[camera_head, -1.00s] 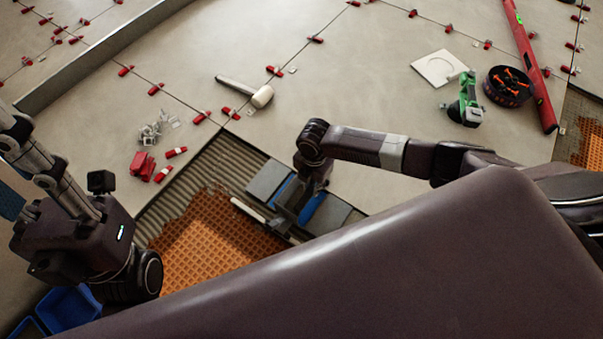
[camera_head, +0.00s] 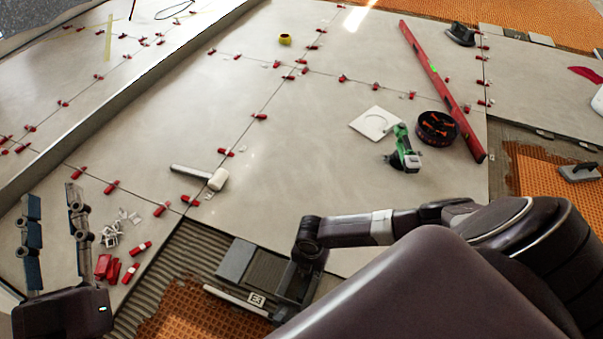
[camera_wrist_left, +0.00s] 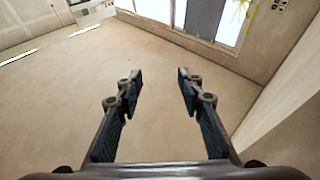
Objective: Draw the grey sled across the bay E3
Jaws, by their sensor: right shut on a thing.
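The grey sled (camera_head: 236,260) lies low at the near edge of the tiled floor, beside a strip with a label reading E3 (camera_head: 257,299). Bay E3 shows ribbed grey mortar (camera_head: 196,252) and orange waffle matting (camera_head: 190,312) to the left of the sled. My right gripper (camera_head: 294,280) is down at the sled's right part and shut on it; my arm and body hide the fingertips and the sled's near right side. My left gripper (camera_head: 54,205) is open and empty at the far left; its spread fingers also show in the left wrist view (camera_wrist_left: 158,82).
A white-headed mallet (camera_head: 215,180), red wedges (camera_head: 104,267) and white clips (camera_head: 116,230) lie on the tiles near the bay. Further right are a green tool (camera_head: 404,150), a black bucket (camera_head: 437,128) and a long red level (camera_head: 440,88). The central tiles are clear.

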